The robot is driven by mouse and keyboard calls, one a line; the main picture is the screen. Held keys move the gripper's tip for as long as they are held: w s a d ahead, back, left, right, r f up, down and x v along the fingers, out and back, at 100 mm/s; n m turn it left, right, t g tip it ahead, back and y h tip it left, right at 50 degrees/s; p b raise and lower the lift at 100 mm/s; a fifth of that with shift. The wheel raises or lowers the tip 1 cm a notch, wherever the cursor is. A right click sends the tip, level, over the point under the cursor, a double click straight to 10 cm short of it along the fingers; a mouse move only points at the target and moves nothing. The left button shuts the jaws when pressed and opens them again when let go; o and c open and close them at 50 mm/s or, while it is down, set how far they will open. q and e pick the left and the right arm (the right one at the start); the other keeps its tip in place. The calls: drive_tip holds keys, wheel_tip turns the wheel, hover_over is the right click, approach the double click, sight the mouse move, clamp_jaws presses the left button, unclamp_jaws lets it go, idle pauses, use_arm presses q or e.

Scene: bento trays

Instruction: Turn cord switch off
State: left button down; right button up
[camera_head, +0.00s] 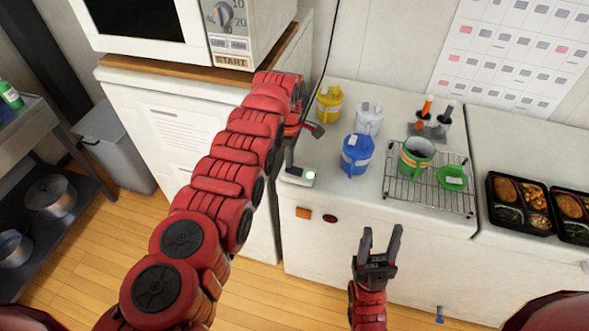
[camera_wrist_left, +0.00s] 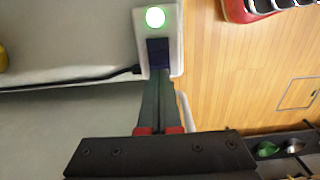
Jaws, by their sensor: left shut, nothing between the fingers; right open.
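The cord switch (camera_head: 300,177) is a small white box at the front left corner of the white counter, with a green light lit at its right end. In the left wrist view the switch (camera_wrist_left: 174,42) shows its round green light and a dark rocker. My left gripper (camera_head: 290,166) points down at the switch's left part. In the left wrist view the shut, empty fingers (camera_wrist_left: 159,76) reach the rocker end; I cannot tell whether they touch it. My right gripper (camera_head: 379,241) is open and empty in front of the counter.
A black cord (camera_wrist_left: 85,83) runs to the switch. Yellow (camera_head: 329,104), white (camera_head: 368,118) and blue (camera_head: 356,155) lidded cups stand behind and right of it. A wire rack (camera_head: 430,197) holds a green cup, its lid beside it. Bento trays (camera_head: 519,203) lie far right.

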use_arm(q)
drive_tip(key=shift+f+b, duration=0.8)
drive_tip(key=shift+f, duration=0.05)
idle(0.3)
wheel_tip(320, 180, up, 5)
drive_tip(key=p, duration=0.5)
drive_tip(key=shift+r, duration=0.2)
drive_tip(key=shift+r+p, duration=0.6)
drive_tip(key=shift+r, duration=0.25)
